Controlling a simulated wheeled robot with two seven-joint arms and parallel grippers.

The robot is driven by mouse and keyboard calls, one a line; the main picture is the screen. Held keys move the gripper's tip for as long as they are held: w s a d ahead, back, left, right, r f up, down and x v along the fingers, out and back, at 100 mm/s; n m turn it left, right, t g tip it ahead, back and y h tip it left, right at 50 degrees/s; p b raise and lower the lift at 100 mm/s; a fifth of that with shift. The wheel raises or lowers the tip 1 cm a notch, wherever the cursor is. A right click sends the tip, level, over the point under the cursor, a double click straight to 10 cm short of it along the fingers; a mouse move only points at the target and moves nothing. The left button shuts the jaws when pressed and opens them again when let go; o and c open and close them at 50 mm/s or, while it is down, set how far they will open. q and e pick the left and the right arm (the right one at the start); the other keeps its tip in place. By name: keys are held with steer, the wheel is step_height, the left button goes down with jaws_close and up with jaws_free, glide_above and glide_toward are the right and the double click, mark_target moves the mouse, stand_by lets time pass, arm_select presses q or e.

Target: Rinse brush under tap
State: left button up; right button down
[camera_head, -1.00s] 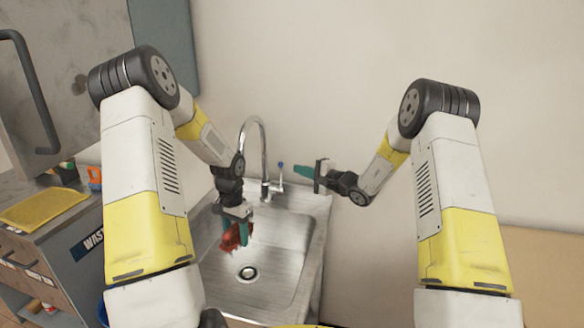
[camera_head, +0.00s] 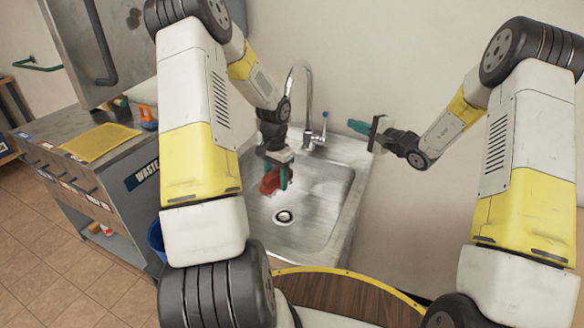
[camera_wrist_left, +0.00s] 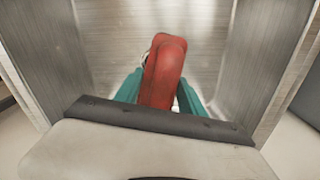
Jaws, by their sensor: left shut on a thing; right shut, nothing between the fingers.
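My left gripper (camera_head: 276,176) is shut on the red brush (camera_head: 269,183) and holds it over the sink basin, above and a little left of the drain. In the left wrist view the red brush (camera_wrist_left: 164,72) sits between the teal fingers, with the steel basin beneath; its bristles cannot be made out. Whether water runs cannot be told. My right gripper (camera_head: 358,127) is shut and empty, right of the tap and close to the wall.
Left of the sink stands a waste cabinet (camera_head: 118,165) with a yellow tray (camera_head: 100,142) and an orange object (camera_head: 148,117) on top. A blue bin (camera_head: 156,238) stands between cabinet and sink.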

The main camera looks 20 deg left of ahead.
arm_select(q)
steer(key=shift+s+d, duration=0.1)
stand_by(0.3)
steer(key=shift+s+d, duration=0.25)
steer(key=shift+s, duration=0.15)
steer(key=shift+w+a, duration=0.1)
steer(key=shift+w+a, duration=0.25)
steer(key=shift+w, duration=0.2)
